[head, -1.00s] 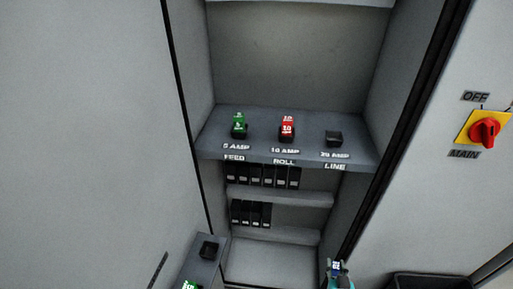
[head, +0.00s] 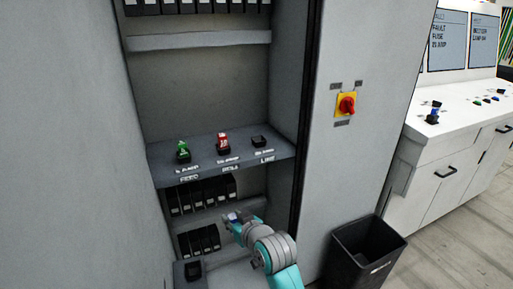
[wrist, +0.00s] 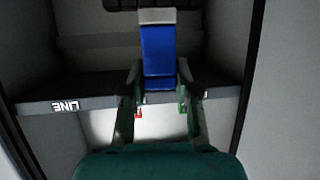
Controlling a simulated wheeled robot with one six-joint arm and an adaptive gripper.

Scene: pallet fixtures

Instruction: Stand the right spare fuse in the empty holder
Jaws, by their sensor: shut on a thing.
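My gripper (head: 236,220) is shut on a blue fuse with a pale end (wrist: 158,50); the fuse also shows small in the head view (head: 232,217). In the head view they appear below the fuse shelf (head: 225,178), in front of the cabinet's lower part. The empty black holder (head: 259,141) stands at the shelf's right end, above a label reading LINE. A red fuse (head: 223,142) stands in the middle holder and a green fuse (head: 183,149) in the left one. In the wrist view the LINE label (wrist: 64,105) appears upside down, left of the fuse.
Black modules sit in rows (head: 202,194) under the shelf. A low ledge with a dark holder (head: 193,270) is at bottom left. The cabinet's right side carries a red switch (head: 347,105). A black bin (head: 368,250) and a white console (head: 465,125) stand to the right.

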